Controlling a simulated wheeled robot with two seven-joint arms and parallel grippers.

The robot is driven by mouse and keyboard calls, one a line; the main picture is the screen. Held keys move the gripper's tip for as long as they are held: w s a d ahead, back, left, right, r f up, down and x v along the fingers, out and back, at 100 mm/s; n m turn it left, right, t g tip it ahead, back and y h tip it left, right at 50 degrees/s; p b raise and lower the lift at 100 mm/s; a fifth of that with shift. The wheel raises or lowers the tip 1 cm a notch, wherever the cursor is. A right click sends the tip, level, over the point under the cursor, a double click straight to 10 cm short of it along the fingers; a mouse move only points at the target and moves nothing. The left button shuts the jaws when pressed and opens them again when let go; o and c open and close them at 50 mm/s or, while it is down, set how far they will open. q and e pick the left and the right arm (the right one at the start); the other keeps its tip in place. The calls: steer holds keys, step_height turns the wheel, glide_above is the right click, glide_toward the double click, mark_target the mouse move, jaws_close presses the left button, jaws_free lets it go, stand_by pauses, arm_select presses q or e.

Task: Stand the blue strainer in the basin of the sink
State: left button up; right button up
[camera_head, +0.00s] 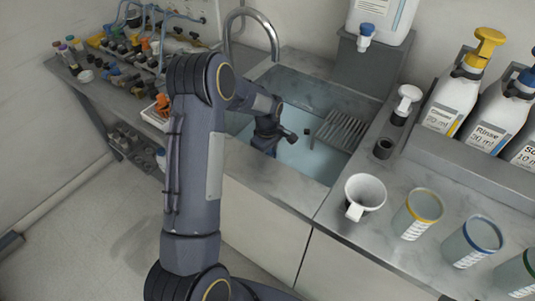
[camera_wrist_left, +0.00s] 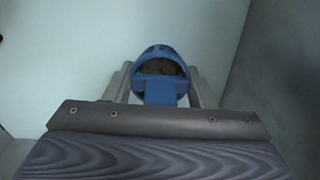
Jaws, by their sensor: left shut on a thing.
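The blue strainer (camera_wrist_left: 158,55) shows in the left wrist view as a round cup with a short flat handle. My left gripper (camera_wrist_left: 160,90) is shut on that handle, with a grey finger on each side. In the head view my left arm reaches over the counter and the left gripper (camera_head: 267,138) is down in the sink basin (camera_head: 310,92). The strainer is hidden there behind the gripper and arm. Pale basin surface lies behind the strainer in the wrist view; I cannot tell whether they touch. My right gripper is in neither view.
A slatted grey rack (camera_head: 341,130) lies at the basin's right side. A curved metal faucet (camera_head: 250,14) stands behind it. A white strainer-like cup (camera_head: 365,192), ringed beakers (camera_head: 417,214) and pump bottles (camera_head: 463,90) crowd the right counter. Hoses and fittings (camera_head: 140,45) fill the left.

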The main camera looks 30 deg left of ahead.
arm_select(q)
steer(key=shift+f, duration=0.1)
steer(key=shift+f+b, duration=1.05)
steer(key=shift+f, duration=0.2)
steer(key=o, duration=1)
steer(key=c, duration=0.3)
steer(key=shift+c, duration=0.2)
